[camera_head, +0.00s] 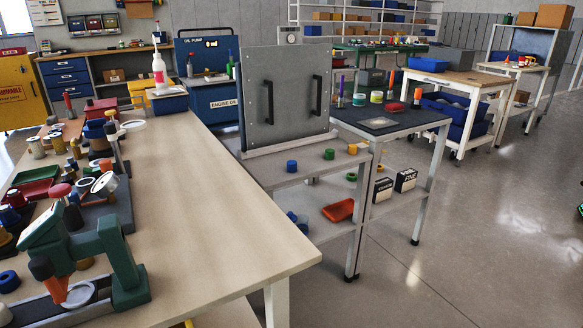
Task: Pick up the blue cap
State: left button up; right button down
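A small blue cap (292,167) stands on the upper shelf of a grey cart (270,177), in front of an upright grey panel with two black handles (285,95). A green cap (329,154) and an orange cap (352,149) stand to its right on the same shelf. More small blue pieces (292,216) lie on the lower shelf, and a blue ring-like piece (8,281) lies on the bench at far left. I cannot tell whether these are caps too.
A long beige bench (210,210) fills the left front; its left side is crowded with a green press-like device (122,255), trays and small parts. A dark-topped table (385,122) adjoins the cart.

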aim_at(292, 164)
jog(key=i+l, duration=0.15)
jog(key=l, duration=0.2)
jog(key=i+l+z, duration=0.1)
jog(key=l, duration=0.3)
jog(key=i+l, duration=0.3)
jog(key=k+l+z, duration=0.05)
